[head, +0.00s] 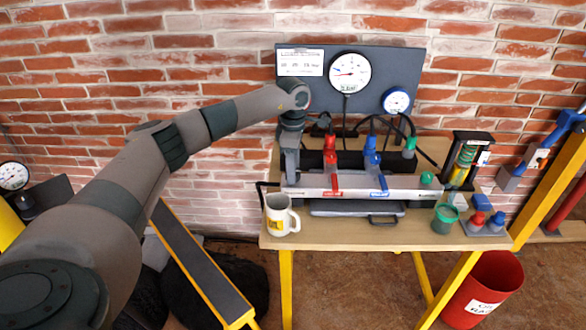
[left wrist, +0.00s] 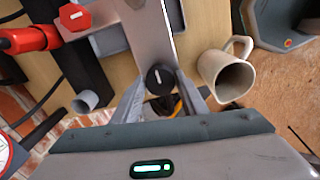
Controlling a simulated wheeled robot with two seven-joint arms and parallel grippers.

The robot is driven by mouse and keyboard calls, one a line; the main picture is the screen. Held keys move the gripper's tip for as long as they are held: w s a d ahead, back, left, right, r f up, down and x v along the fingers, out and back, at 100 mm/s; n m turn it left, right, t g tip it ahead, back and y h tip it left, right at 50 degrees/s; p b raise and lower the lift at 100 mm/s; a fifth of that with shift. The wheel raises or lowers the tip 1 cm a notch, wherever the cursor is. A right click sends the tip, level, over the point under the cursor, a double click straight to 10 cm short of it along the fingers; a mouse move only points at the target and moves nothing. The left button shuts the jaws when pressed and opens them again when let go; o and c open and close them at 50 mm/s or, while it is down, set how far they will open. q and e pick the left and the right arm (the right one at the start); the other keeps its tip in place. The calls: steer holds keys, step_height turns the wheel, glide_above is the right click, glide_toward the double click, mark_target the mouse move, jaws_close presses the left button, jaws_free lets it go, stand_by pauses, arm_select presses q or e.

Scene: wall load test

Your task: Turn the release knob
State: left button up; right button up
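A round black knob with a white line (left wrist: 160,78) sits at the end of a grey metal rail (left wrist: 140,35) in the left wrist view. I take it to be the release knob. My left gripper (left wrist: 161,90) is open, with one finger on each side of the knob near the tips. I cannot tell whether the fingers touch it. In the head view my left gripper (head: 291,178) points down at the left end of the rail (head: 350,190), and it hides the knob there. My right gripper is in neither view.
A white mug (head: 281,215) stands close to my left gripper on the wooden bench (head: 340,235). Red (head: 331,165) and blue (head: 374,165) levered valves stand along the rail. A gauge panel (head: 310,90) is behind. A green cup (head: 445,218) stands right.

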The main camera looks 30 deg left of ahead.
arm_select(q)
steer(key=shift+o, duration=1.1)
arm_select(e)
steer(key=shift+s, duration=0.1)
arm_select(q)
steer(key=shift+r, duration=0.5)
step_height(320, 180, up, 5)
steer(key=shift+b, duration=0.75)
step_height(320, 180, up, 12)
steer(key=b, duration=0.1)
steer(key=shift+f+b, duration=0.25)
steer(key=shift+b, duration=0.05)
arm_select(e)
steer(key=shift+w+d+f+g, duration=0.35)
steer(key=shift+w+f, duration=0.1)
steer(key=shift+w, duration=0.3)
arm_select(q)
steer(key=shift+s, duration=0.1)
